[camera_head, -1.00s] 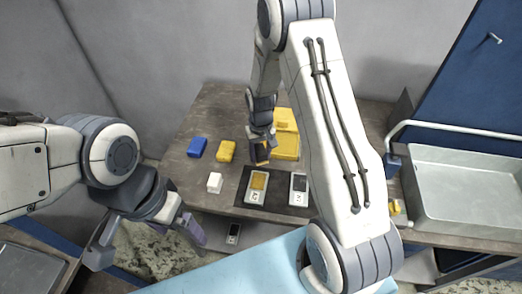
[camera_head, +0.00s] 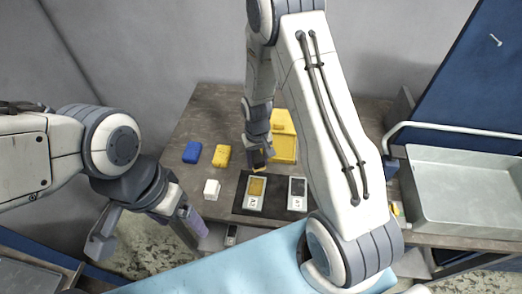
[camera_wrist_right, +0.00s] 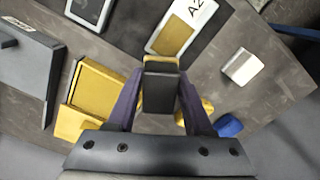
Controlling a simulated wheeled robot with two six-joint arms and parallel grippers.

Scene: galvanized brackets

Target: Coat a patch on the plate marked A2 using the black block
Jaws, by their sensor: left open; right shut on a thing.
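The plate marked A2 (camera_wrist_right: 184,28) lies on a dark mat, with a gold patch on its face. In the head view, the plate with the gold patch (camera_head: 253,203) is the left one of two on the mat. My right gripper (camera_head: 257,158) is shut on the black block (camera_wrist_right: 160,88), just behind that plate's far end. A yellow strip shows along the block's edge in the right wrist view. I cannot tell whether the block touches anything below. My left gripper (camera_head: 148,232) is open and empty, in front of the table at left.
A second plate (camera_head: 297,200) with a dark patch lies on the mat (camera_head: 275,206). A yellow box (camera_head: 285,140) stands behind. Blue (camera_head: 192,152), yellow (camera_head: 222,155) and white (camera_head: 211,188) blocks lie to the left. A grey tray (camera_head: 465,215) is at right.

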